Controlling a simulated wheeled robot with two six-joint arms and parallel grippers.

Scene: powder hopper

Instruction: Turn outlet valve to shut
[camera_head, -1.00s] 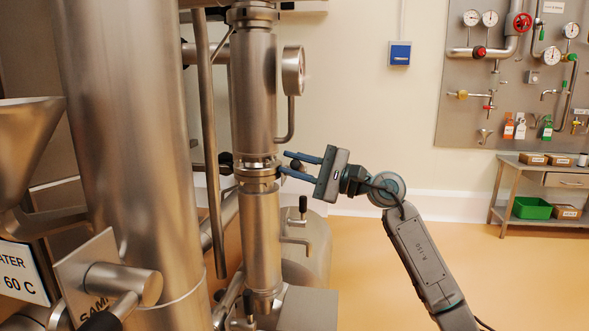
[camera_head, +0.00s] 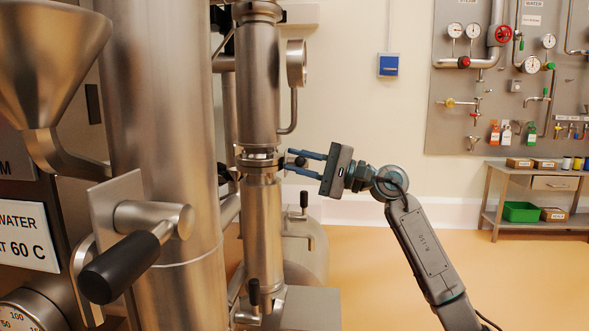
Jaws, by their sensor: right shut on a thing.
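The outlet valve (camera_head: 260,161) appears to be the narrow clamped fitting in the slim vertical steel pipe, level with my gripper. A small dark round knob (camera_head: 300,162) sits at its right side, between the fingers of my right gripper (camera_head: 289,159). My right gripper is shut on this knob, its blue fingers one above and one below, reaching in from the right. The fingertips lie close to the pipe. The rest of the valve's handle is hidden or too small to make out. My left gripper is not in view.
A large steel cylinder (camera_head: 160,90), a hopper funnel (camera_head: 50,60) and a black lever handle (camera_head: 118,268) crowd the left foreground. A gauge (camera_head: 296,62) stands above the gripper. A side tap (camera_head: 303,222) is below. Floor to the right is clear before a bench (camera_head: 540,170).

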